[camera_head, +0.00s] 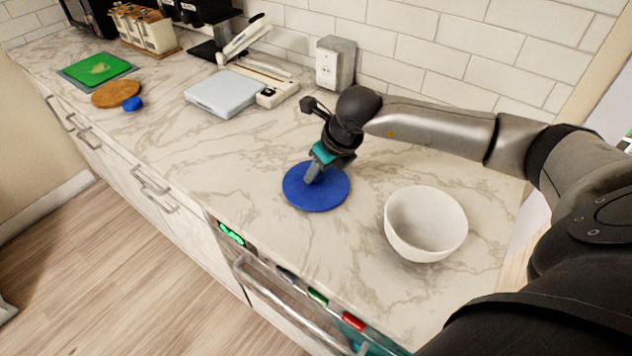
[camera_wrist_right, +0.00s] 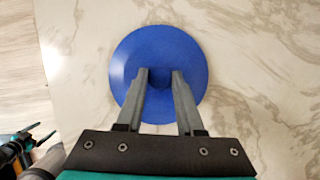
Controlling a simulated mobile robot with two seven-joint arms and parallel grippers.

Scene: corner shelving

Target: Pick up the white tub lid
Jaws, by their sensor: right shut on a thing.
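A round blue lid (camera_head: 325,197) is at the counter's front, left of the white bowl (camera_head: 426,222). No white lid shows. My right gripper (camera_head: 312,176) points down at the middle of the blue lid. In the right wrist view, its two fingers (camera_wrist_right: 160,80) are on either side of a small blue knob at the centre of the lid (camera_wrist_right: 160,45), shut on it. The lid looks flat and at or very close to the counter; I cannot tell if it is lifted.
The marble counter (camera_head: 250,155) is clear left of the lid. A pale scale-like device (camera_head: 222,94) and a grey box (camera_head: 335,62) stand at the back. A green board (camera_head: 97,68), a brown round board (camera_head: 115,95) and a small blue piece (camera_head: 132,103) lie far left.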

